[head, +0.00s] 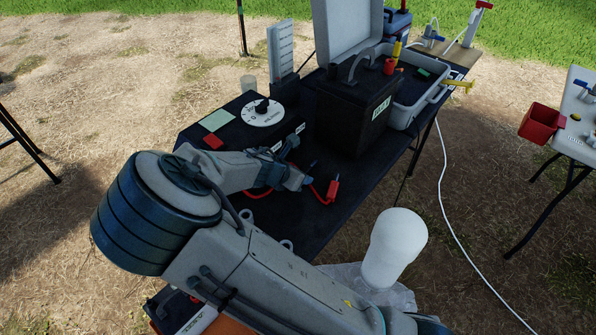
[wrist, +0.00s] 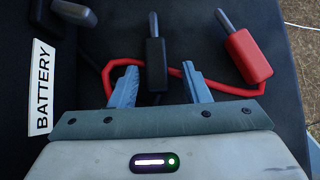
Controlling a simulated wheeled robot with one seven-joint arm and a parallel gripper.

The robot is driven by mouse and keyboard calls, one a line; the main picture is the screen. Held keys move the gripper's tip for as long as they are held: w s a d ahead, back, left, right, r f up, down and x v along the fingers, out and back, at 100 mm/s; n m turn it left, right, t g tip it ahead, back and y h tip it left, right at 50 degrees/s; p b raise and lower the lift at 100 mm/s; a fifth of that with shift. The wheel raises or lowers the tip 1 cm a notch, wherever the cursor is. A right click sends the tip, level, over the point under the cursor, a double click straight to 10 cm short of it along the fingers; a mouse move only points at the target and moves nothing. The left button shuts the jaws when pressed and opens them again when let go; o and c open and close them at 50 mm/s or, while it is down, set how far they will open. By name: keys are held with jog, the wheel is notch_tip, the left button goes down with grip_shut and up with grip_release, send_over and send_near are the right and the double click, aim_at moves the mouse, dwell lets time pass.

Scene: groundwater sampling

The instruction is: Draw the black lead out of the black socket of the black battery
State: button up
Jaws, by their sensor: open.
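The black battery (head: 352,112) is a tall box with a carry handle and a pale label, standing on the dark table. Its black socket cannot be made out. A black plug (wrist: 155,64) with a bare grey pin lies just beyond and between my fingertips in the wrist view; its pin is in no socket there. My gripper (wrist: 159,68) is open, one finger either side of the plug's rear end, not closed on it. In the head view my gripper (head: 300,178) is low over the table, left of and nearer than the battery.
A red plug (wrist: 248,56) on a red cable lies to the right of the black one. A black dial box (head: 240,125) stands left of the battery, and a "BATTERY" label (wrist: 41,88) is at the wrist view's left. A grey tray (head: 402,115) is right of the battery.

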jog(key=p+v, duration=0.1)
jog(key=v, duration=1.2)
jog(key=shift+a+r+p, duration=0.2)
jog(key=shift+r+p, duration=0.05)
jog(key=shift+p, duration=0.15)
jog(key=s+d+r+m+g+y+p, duration=0.1)
jog(key=s+d+r+m+g+y, duration=0.15)
jog(key=d+m, duration=0.45)
jog(key=s+d+r+m+g+y+p, duration=0.1)
jog(key=s+d+r+m+g+p, duration=0.15)
jog(key=d+m, duration=0.4)
jog(key=s+d+r+m+t+y+p, duration=0.1)
jog(key=s+d+r+m+y+p, duration=0.1)
jog(key=s+d+r+m, duration=0.8)
notch_tip(320, 180, up, 2)
jog(key=s+m, duration=0.1)
jog(key=m, duration=0.4)
jog(key=shift+s+p, duration=0.15)
jog(key=shift+p, duration=0.15)
